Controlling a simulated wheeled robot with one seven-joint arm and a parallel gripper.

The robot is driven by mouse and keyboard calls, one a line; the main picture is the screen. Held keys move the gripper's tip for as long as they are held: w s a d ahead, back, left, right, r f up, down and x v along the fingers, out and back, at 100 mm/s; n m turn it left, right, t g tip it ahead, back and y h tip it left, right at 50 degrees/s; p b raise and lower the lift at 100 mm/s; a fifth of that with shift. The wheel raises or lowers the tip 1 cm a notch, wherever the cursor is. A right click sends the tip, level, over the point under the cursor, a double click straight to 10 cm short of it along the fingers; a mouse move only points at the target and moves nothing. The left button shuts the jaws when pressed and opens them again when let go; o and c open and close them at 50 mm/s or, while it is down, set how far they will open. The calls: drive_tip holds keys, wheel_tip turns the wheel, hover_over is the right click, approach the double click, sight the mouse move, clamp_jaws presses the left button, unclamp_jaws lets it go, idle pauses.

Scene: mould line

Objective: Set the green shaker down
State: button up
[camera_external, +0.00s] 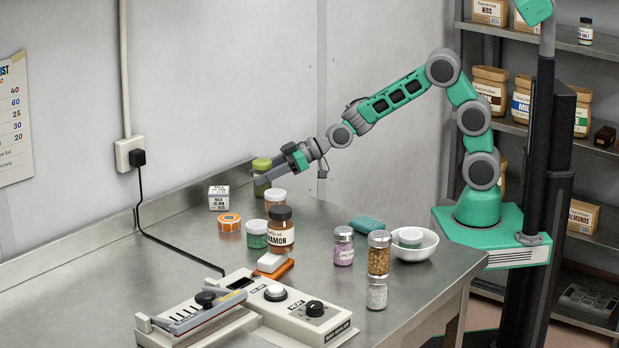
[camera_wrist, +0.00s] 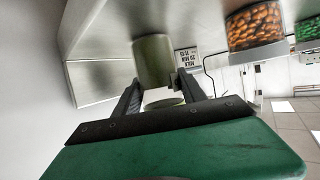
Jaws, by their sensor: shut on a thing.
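The green shaker (camera_external: 262,165) is an olive-green cylinder towards the back of the metal bench. It stands upright between the fingers of my gripper (camera_external: 258,178), which is shut on it. In the wrist view, the green shaker (camera_wrist: 152,58) shows at the tips of the dark fingers of my gripper (camera_wrist: 158,84). A finger crosses its middle in the outside view. I cannot tell whether its base touches the bench.
A white-lidded jar (camera_external: 275,196), a green jar (camera_external: 256,234) and a cinnamon jar (camera_external: 280,236) stand in front. A white bowl (camera_external: 428,248) is further right. Bench (camera_external: 190,240) is bare at left.

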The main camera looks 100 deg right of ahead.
drive_tip(key=shift+f+b, duration=0.25)
drive_tip(key=shift+b, duration=0.05)
drive_tip(key=o, duration=1.5)
drive_tip(key=shift+r, duration=0.1)
drive_tip(key=shift+r+p, duration=0.3)
drive_tip(key=shift+p, duration=0.2)
drive_tip(key=b+v, duration=0.1)
drive_tip(key=v, duration=1)
drive_tip(key=shift+s, duration=0.4)
